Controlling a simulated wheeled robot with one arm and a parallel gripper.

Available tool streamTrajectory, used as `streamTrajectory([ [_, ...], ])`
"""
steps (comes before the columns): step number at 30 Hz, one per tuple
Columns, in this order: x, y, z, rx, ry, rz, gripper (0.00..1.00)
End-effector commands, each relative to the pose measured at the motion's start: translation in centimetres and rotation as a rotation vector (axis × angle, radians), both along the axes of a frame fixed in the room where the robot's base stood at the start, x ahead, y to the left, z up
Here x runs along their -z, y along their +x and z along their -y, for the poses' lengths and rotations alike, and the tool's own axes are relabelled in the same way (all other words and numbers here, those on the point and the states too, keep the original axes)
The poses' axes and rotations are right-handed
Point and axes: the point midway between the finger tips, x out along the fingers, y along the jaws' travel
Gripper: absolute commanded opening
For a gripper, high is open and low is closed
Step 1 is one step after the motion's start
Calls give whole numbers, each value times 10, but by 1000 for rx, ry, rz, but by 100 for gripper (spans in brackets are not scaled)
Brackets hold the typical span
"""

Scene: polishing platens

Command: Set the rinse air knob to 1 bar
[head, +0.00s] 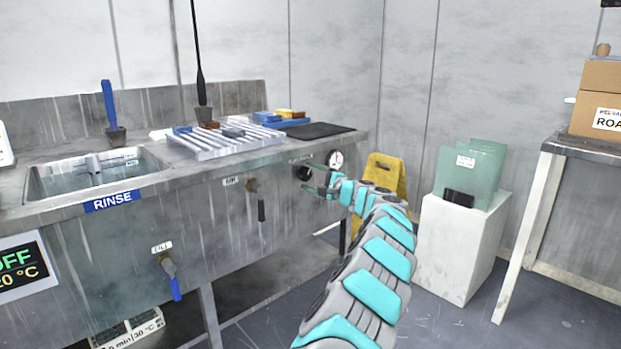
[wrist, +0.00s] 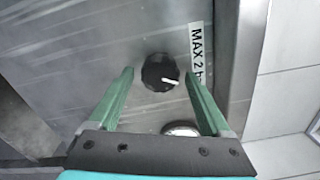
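The rinse air knob (head: 303,173) is a black round knob on the front panel of the steel bench. In the wrist view the knob (wrist: 160,72) shows a white pointer line aimed to the right of the picture. A label (wrist: 196,52) reading "MAX 2 b", cut off by a finger, is beside it. A round gauge (head: 335,160) sits right of the knob; in the wrist view the gauge (wrist: 181,129) is mostly hidden, so I cannot read it. My gripper (head: 315,178) is open, its green fingers on either side of the knob, apparently not touching it.
The bench holds a sink (head: 95,180) marked RINSE, a ribbed rack (head: 225,140) and a black mat (head: 316,130). A valve with a blue handle (head: 170,275) hangs lower left. A yellow stand (head: 385,175) and a white block (head: 455,240) with glass plates are to the right.

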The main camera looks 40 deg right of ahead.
Motion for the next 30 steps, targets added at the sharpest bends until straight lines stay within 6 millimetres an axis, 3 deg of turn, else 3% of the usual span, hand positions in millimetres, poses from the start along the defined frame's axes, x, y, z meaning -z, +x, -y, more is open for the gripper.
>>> streamTrajectory([
  [13, 0, -6, 1, 0, 0, 1, 88],
  [30, 1, -68, 5, -2, 2, 0, 88],
])
